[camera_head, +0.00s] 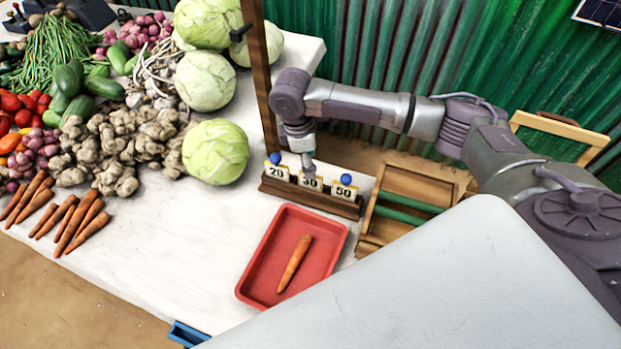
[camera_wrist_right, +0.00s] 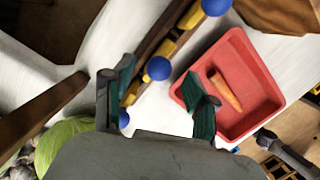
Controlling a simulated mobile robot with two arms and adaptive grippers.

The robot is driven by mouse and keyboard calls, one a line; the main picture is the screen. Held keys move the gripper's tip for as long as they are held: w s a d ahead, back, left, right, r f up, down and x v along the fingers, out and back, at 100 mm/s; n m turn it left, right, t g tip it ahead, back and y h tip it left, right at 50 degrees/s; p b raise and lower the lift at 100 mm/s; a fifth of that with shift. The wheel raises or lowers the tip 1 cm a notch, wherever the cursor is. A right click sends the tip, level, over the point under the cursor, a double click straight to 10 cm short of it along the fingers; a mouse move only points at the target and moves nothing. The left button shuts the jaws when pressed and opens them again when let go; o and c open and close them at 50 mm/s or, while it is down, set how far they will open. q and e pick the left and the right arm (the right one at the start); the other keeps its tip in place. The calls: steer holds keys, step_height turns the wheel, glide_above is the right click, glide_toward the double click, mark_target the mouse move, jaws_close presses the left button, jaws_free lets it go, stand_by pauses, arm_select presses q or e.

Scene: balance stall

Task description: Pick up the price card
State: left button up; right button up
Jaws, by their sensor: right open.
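Three price cards stand in a row on a wooden rack (camera_head: 312,196), each with a blue ball at its top: "20" (camera_head: 276,172), "30" (camera_head: 311,182) and "50" (camera_head: 343,191). My right gripper (camera_head: 308,168) points down at the middle card and covers its ball in the head view. In the right wrist view its two fingers (camera_wrist_right: 160,98) are apart, with nothing held. The middle card's blue ball (camera_wrist_right: 158,68) shows between and beyond the fingers. Whether the fingers touch a card I cannot tell. My left gripper is not in view.
A red tray (camera_head: 250,284) with a carrot (camera_head: 295,263) lies before the rack. A cabbage (camera_head: 216,152) sits to its left, near a wooden post (camera_head: 258,65). Vegetables fill the table's left. A wooden crate (camera_head: 415,180) stands right. The white tabletop is clear left of the tray.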

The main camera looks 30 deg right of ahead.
steer(key=shift+d+f, duration=0.2)
steer(key=shift+f, duration=1.1)
jaws_close()
step_height(320, 180, up, 10)
steer(key=shift+f+b, duration=0.1)
steer(key=shift+b, duration=0.2)
steer(key=shift+r+p, duration=1.85)
steer(key=shift+p, duration=0.85)
